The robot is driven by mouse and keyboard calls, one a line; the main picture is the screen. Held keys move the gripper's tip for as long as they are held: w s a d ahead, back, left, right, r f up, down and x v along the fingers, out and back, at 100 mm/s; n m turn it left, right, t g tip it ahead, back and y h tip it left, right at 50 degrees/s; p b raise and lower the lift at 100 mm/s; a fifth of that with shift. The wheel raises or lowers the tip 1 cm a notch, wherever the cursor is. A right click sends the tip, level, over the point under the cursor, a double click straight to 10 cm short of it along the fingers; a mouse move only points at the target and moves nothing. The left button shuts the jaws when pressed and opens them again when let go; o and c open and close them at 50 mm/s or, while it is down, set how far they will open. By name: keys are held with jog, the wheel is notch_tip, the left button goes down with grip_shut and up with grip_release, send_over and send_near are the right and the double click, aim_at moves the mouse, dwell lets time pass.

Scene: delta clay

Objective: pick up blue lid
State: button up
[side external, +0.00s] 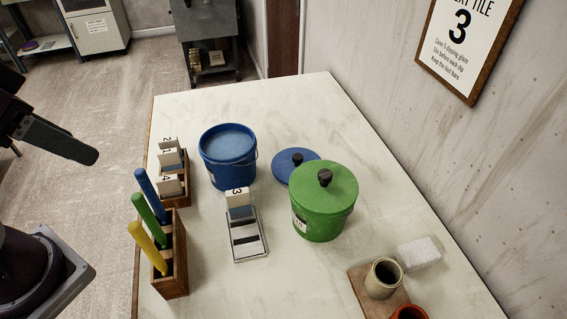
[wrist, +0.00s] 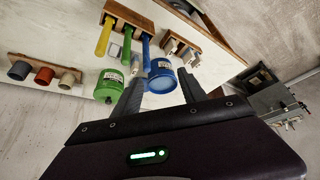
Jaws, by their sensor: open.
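The blue lid (side external: 293,163) lies flat on the table behind the green bucket, with a dark knob on top. The green bucket hides its near right part. The green bucket (side external: 322,215) has its own green lid with a black knob; it also shows in the wrist view (wrist: 108,88). The blue bucket (side external: 228,165) stands left of the blue lid, without that lid on it, and also shows in the wrist view (wrist: 161,78). My gripper (wrist: 160,92) is open and empty, well away from the table things. I cannot make out the blue lid in the wrist view.
A wooden rack (side external: 172,262) holds blue, green and yellow handled tools at the table's left edge. A wooden tile holder (side external: 175,188) stands behind it. A tile stand (side external: 246,240) sits mid-table. Cups on a board (side external: 360,285) and a white block (side external: 418,253) are near right. A wall rises at right.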

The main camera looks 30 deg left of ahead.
jog(key=w+d+r+m+g+h, duration=0.1)
jog(key=w+d+r+m, duration=0.15)
jog(key=w, duration=0.65)
jog(key=m+g, duration=0.4)
jog(key=m, duration=0.4)
send_over(298, 156)
jog(key=s+a, duration=0.1)
jog(key=s, duration=0.1)
notch_tip(298, 156, down, 20)
jog(key=shift+m, duration=0.25)
jog(key=f, duration=0.2)
jog(key=w+f, duration=0.1)
jog(key=f, duration=0.1)
jog(key=w+f, duration=0.1)
jog(key=f, duration=0.2)
jog(key=shift+d+f, duration=0.1)
jog(key=shift+d, duration=0.3)
grip_shut()
